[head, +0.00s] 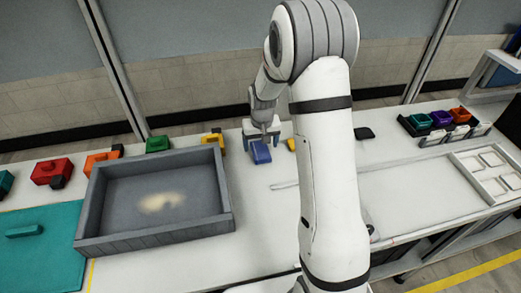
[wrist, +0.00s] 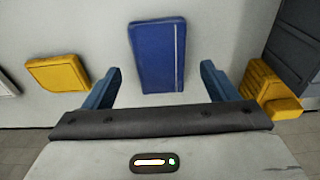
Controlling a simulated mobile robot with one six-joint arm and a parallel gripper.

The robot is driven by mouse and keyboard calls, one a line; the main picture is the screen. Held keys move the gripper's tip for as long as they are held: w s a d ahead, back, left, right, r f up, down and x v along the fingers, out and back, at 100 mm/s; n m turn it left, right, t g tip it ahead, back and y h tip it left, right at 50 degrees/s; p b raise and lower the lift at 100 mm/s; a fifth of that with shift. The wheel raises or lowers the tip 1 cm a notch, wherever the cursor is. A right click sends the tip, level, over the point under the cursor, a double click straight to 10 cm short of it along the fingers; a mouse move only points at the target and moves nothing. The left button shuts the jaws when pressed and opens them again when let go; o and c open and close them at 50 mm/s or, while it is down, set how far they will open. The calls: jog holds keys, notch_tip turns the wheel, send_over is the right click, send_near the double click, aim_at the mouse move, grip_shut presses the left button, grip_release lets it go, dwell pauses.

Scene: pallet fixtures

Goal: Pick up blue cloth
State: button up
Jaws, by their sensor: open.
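The blue cloth (head: 261,153) lies on the white table, to the right of the grey tray. It looks like a folded blue rectangle with a pale stripe along one side in the wrist view (wrist: 157,55). My gripper (head: 262,143) is above it at the table's far side. In the wrist view my gripper (wrist: 160,80) is open, with one blue finger on each side of the cloth and a gap to both. I cannot tell the exact height between the fingers and the cloth.
A grey tray (head: 155,239) stands left of the cloth. Yellow blocks flank the cloth, one at left (wrist: 57,74) and one at right (wrist: 270,90) in the wrist view. Coloured blocks, including a red one (head: 52,171), line the back left.

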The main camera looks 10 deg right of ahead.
aim_at(261, 150)
notch_tip(261, 150, down, 2)
jog(key=shift+w+f, duration=0.15)
jog(key=shift+f, duration=0.05)
jog(key=shift+c, duration=0.6)
jog(key=c, duration=1)
notch_tip(261, 150, up, 10)
jog(key=shift+r+b, duration=0.1)
jog(key=shift+b, duration=0.55)
jog(key=o, duration=0.5)
jog(key=shift+c, duration=1.6)
